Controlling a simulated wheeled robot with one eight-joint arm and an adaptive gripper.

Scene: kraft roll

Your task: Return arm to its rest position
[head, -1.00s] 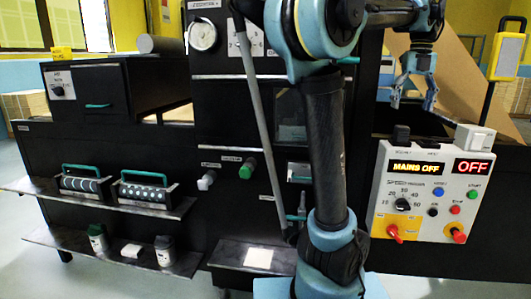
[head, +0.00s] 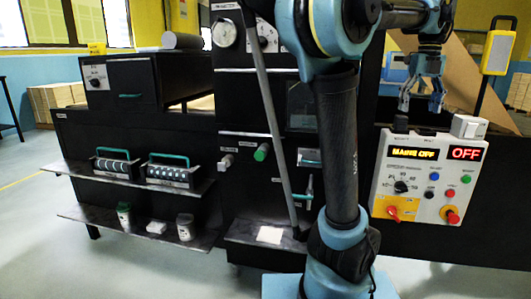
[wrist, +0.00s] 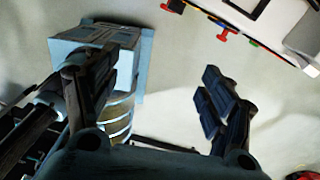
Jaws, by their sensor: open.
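My gripper (head: 422,104) hangs from my arm at the upper right of the head view, above and behind the top edge of the white control box (head: 428,180). Its fingers point down and stand apart with nothing between them. In the wrist view my gripper (wrist: 160,100) also shows two dark fingers spread wide with bare floor between them. The control box reads "MAINS OFF" and "OFF". Its edge shows at the top right of the wrist view (wrist: 240,25). My arm's upright link crosses the middle of the head view and hides part of the black machine.
The black machine (head: 140,150) fills the left and middle. Its shelves hold two rollers with teal handles (head: 168,170) and small containers (head: 124,214). A grey rod (head: 265,110) leans against it. A yellow lamp (head: 497,52) stands at right. Floor is clear at left.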

